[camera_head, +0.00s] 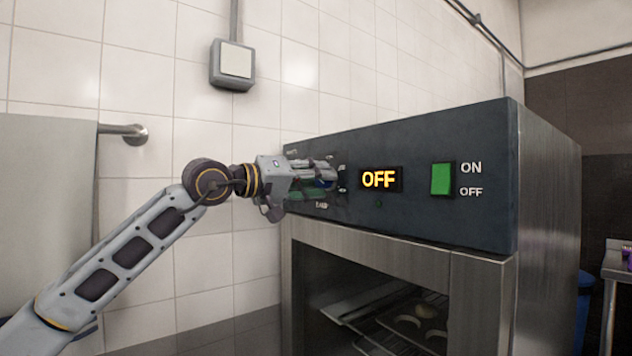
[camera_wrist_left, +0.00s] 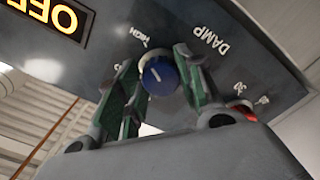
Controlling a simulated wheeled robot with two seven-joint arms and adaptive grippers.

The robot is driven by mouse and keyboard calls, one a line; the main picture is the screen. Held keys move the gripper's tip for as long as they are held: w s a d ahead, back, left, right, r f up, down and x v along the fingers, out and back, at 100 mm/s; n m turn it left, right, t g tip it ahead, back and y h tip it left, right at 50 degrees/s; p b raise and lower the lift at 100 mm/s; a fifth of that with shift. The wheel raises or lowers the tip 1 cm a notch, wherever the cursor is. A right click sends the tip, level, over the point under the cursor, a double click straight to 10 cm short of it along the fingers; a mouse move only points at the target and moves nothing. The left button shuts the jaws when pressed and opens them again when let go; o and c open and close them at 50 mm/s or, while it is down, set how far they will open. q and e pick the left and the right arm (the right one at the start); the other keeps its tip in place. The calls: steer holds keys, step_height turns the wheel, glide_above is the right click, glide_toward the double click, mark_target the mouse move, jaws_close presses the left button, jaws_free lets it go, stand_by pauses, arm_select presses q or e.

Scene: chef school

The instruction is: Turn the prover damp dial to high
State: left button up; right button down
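The prover (camera_head: 400,140) has a dark control panel, with a lit OFF display and a DAMP label on its left part. The damp dial (camera_wrist_left: 160,75) is a round blue knob with a short white mark pointing up and left in the left wrist view. The DAMP label (camera_wrist_left: 210,39) and a HIGH label (camera_wrist_left: 153,31) are printed near it. My left gripper (camera_head: 338,178) is at the panel, its green-padded fingers on both sides of the dial and seemingly touching it. In the head view it largely hides the dial. My right gripper is in neither view.
A green ON/OFF switch (camera_head: 441,179) and the OFF display (camera_head: 380,179) sit right of the gripper. A red part (camera_wrist_left: 241,106) shows beside the right finger in the wrist view. A prover door window with trays inside is below. A wall rail (camera_head: 125,131) is left.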

arm_select(q)
steer(key=o, duration=0.4)
steer(key=v, duration=1.2)
stand_by(0.5)
steer(key=shift+d+f, duration=0.1)
stand_by(0.4)
